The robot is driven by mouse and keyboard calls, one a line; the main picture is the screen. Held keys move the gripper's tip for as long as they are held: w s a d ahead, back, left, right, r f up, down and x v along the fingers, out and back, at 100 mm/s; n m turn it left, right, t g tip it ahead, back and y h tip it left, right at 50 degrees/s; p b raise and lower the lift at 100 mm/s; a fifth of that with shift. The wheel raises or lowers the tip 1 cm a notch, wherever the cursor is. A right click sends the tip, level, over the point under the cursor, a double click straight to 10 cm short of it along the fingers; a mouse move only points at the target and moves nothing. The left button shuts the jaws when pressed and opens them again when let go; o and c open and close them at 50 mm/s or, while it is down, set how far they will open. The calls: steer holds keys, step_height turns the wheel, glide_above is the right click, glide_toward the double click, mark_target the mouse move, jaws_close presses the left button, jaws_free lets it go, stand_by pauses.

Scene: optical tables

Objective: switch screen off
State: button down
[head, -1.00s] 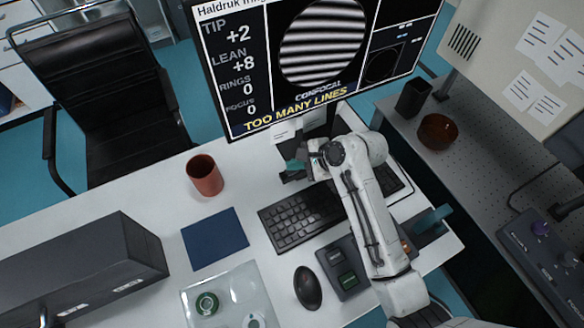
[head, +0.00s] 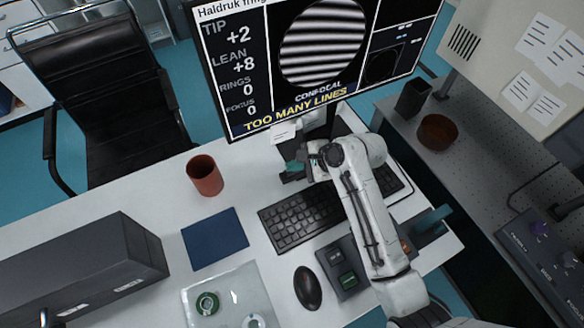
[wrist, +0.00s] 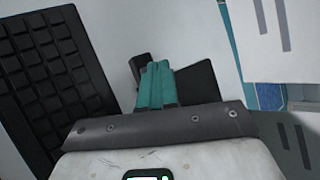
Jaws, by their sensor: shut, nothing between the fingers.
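The screen (head: 318,58) stands at the back of the white desk and is lit. It shows striped fringes, numbers and yellow words reading "TOO MANY LINES". My gripper (head: 292,166) is low over the desk, below the screen's bottom edge and beside the keyboard. In the wrist view its teal fingers (wrist: 155,82) are together with nothing between them. A dark piece (wrist: 197,82) shows beside and behind the fingers; I cannot tell what it is. No power button can be made out on the screen.
A keyboard (head: 300,217) lies beside my gripper, with a mouse (head: 308,288) and a small button box (head: 342,268) in front. A brown cup (head: 205,175) and blue mat (head: 214,239) are to the left. A white label (head: 283,131) hangs at the screen's lower edge.

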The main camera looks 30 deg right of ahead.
mark_target(296, 173)
steer(key=shift+f, duration=0.2)
steer(key=shift+r, duration=0.15)
steer(key=shift+r+p, duration=0.3)
steer(key=shift+p, duration=0.6)
step_height(296, 173, up, 6)
steer(key=p, duration=0.6)
steer(key=shift+p, duration=0.35)
steer(key=shift+s, duration=0.1)
